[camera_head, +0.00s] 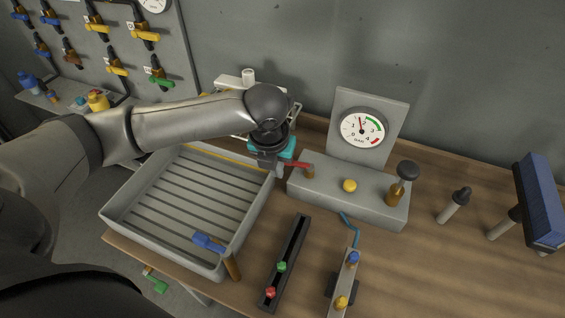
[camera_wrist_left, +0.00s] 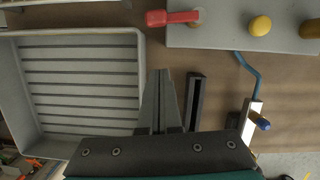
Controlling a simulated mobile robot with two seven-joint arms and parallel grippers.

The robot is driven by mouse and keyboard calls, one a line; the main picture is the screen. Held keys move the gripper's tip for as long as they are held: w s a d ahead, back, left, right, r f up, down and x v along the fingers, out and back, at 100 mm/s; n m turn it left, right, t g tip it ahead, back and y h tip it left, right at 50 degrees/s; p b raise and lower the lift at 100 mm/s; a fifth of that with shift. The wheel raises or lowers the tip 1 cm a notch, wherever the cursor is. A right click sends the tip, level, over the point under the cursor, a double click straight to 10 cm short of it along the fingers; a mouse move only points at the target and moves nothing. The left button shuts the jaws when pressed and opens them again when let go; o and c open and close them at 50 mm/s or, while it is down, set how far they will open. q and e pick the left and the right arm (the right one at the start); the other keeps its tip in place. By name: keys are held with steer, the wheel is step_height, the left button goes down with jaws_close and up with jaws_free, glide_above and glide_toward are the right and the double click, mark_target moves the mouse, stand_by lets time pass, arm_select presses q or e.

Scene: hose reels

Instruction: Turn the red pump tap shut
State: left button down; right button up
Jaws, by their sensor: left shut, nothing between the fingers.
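The red pump tap (camera_head: 301,165) sits at the left end of the grey pump box (camera_head: 345,190), on a brass stem. Its lever points left, out past the end of the box. In the left wrist view the red lever (camera_wrist_left: 172,17) lies near the top edge, also pointing left. My left gripper (camera_head: 281,169) is beside the lever's free end in the head view, partly hidden by its own teal body. In the left wrist view its fingers (camera_wrist_left: 162,75) are together and empty, with the lever beyond their tips. My right gripper is not in view.
A slatted grey tray (camera_head: 122,222) lies left, with a blue-headed tool (camera_head: 208,242) over its front rim. A pressure gauge (camera_head: 362,126) stands behind the box. A yellow button (camera_head: 350,186) and a dark-knobbed brass post (camera_head: 402,180) are on it. A black slotted rail (camera_head: 291,250) lies in front.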

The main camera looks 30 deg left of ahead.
mark_target(297, 163)
arm_select(q)
steer(key=shift+w+a+f, duration=0.15)
steer(key=shift+w+f, duration=0.35)
steer(key=shift+w, duration=0.3)
steer(key=shift+w+a+f, duration=0.1)
steer(key=shift+w+f, duration=0.45)
steer(key=shift+w, duration=0.2)
steer(key=shift+w+a+f, duration=0.15)
steer(key=shift+w+f, duration=0.35)
steer(key=shift+w, duration=0.3)
